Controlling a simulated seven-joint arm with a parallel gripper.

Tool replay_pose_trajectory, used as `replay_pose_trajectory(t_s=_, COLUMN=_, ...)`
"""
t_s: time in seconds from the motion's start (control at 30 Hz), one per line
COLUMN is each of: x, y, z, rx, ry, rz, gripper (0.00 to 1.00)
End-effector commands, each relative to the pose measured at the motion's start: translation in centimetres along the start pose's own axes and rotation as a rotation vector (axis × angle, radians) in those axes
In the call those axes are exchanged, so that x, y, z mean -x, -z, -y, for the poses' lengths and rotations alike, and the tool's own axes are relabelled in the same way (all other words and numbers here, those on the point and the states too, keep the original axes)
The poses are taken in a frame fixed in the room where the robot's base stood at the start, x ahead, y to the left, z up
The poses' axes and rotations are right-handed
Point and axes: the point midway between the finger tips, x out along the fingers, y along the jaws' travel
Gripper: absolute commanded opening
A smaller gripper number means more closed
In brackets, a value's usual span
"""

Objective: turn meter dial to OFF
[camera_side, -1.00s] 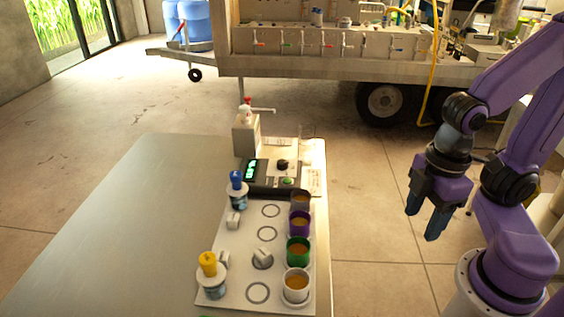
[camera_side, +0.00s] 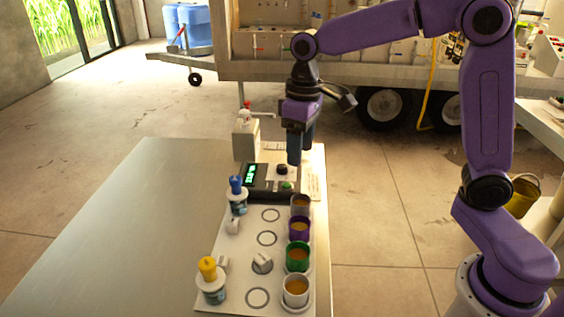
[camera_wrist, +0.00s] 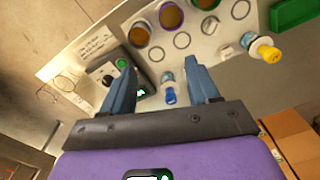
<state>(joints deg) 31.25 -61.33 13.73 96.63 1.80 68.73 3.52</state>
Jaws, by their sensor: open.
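The meter (camera_side: 268,178) is a dark box with a lit green display (camera_side: 250,175), a black dial (camera_side: 282,169) and a green button (camera_side: 287,186). It sits at the far end of the white board on the table. In the wrist view the dial (camera_wrist: 107,80) shows left of my fingers and the display (camera_wrist: 142,92) shows between them. Where the dial points is too small to tell. My gripper (camera_side: 300,150) points down, open and empty, above the meter's far right side, apart from it. It also shows in the wrist view (camera_wrist: 160,75).
A white dispenser (camera_side: 246,140) stands just behind the meter. Several cups, such as the purple cup (camera_side: 299,228), line the board's right side. A blue-topped bottle (camera_side: 237,195) and a yellow-topped bottle (camera_side: 210,280) stand at its left. The table's left part (camera_side: 130,230) is clear.

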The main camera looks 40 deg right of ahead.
Motion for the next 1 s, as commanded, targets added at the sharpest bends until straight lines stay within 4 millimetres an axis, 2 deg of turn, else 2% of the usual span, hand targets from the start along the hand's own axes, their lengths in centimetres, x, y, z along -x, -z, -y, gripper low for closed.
replay_pose_trajectory(t_s=0.03, x=0.0, y=1.8, z=-1.4, rx=-0.051, ry=0.002, rz=0.001, gripper=0.60)
replay_pose_trajectory(t_s=0.1, x=0.2, y=3.8, z=-3.2, rx=-0.115, ry=0.004, rz=0.001, gripper=0.60)
replay_pose_trajectory(t_s=0.3, x=0.1, y=8.4, z=-9.3, rx=-0.295, ry=0.012, rz=-0.001, gripper=0.60)
replay_pose_trajectory(t_s=0.4, x=0.0, y=9.9, z=-12.5, rx=-0.378, ry=0.016, rz=-0.003, gripper=0.60)
replay_pose_trajectory(t_s=0.53, x=-0.2, y=10.9, z=-15.8, rx=-0.460, ry=0.019, rz=-0.005, gripper=0.60)
replay_pose_trajectory(t_s=0.7, x=-0.4, y=11.3, z=-17.9, rx=-0.512, ry=0.022, rz=-0.007, gripper=0.60)
replay_pose_trajectory(t_s=0.87, x=-1.2, y=11.3, z=-18.2, rx=-0.520, ry=0.022, rz=-0.006, gripper=0.60)
replay_pose_trajectory(t_s=1.0, x=-3.1, y=11.2, z=-18.2, rx=-0.520, ry=0.022, rz=-0.004, gripper=0.60)
